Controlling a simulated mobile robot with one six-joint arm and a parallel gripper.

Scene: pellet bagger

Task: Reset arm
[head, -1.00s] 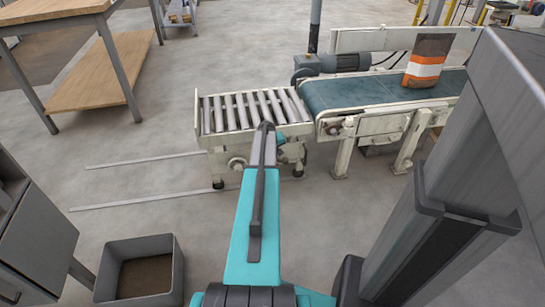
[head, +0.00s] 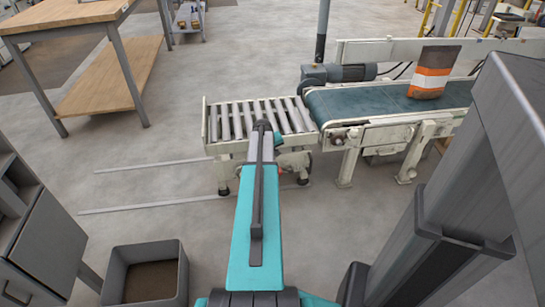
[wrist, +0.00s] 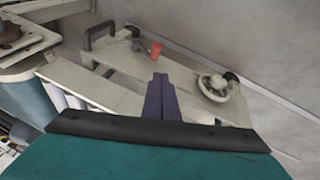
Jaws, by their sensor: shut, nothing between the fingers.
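My gripper (wrist: 161,97) shows in the wrist view as two dark purple fingers pressed together, with nothing between them. It is over or near the pale frame (wrist: 118,68) of the roller section, and I cannot tell how far above it is. In the head view my teal arm reaches forward to the front of the roller conveyor (head: 213,123). The gripper itself is hidden there behind the arm.
A blue belt conveyor (head: 370,98) carries an orange, white and grey bag (head: 434,73). A red knob (wrist: 155,49) and a handwheel (wrist: 213,86) are near the gripper. A grey bin (head: 175,280) stands front left, a wooden bench (head: 60,17) back left.

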